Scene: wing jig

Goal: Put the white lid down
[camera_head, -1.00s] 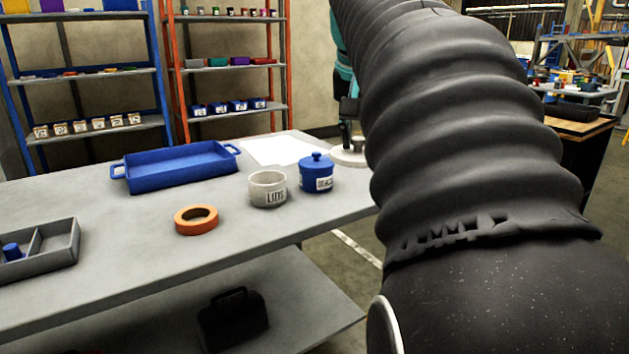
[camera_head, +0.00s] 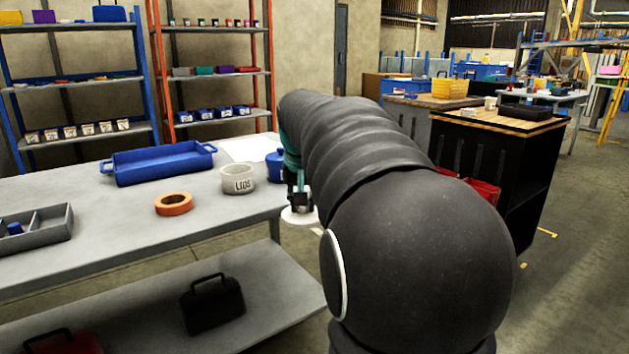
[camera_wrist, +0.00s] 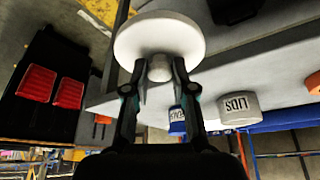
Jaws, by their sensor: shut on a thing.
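My gripper (camera_wrist: 160,72) is shut on the knob of the round white lid (camera_wrist: 155,36), which spreads out beyond the fingertips in the wrist view. In the head view the white lid (camera_head: 300,217) hangs under my gripper (camera_head: 298,198), at the right end of the grey table (camera_head: 120,232). It looks to be at or just past the table's edge; its exact height is hard to tell. A white pot marked LIDS (camera_head: 238,180) stands on the table, left of my gripper. It also shows in the wrist view (camera_wrist: 239,110).
A blue lidded jar (camera_head: 275,166) stands close to my gripper, partly hidden by my arm. An orange ring (camera_head: 173,204), a blue tray (camera_head: 160,165) and a grey divided box (camera_head: 45,232) are on the table. A dark case (camera_head: 212,303) sits on the lower shelf.

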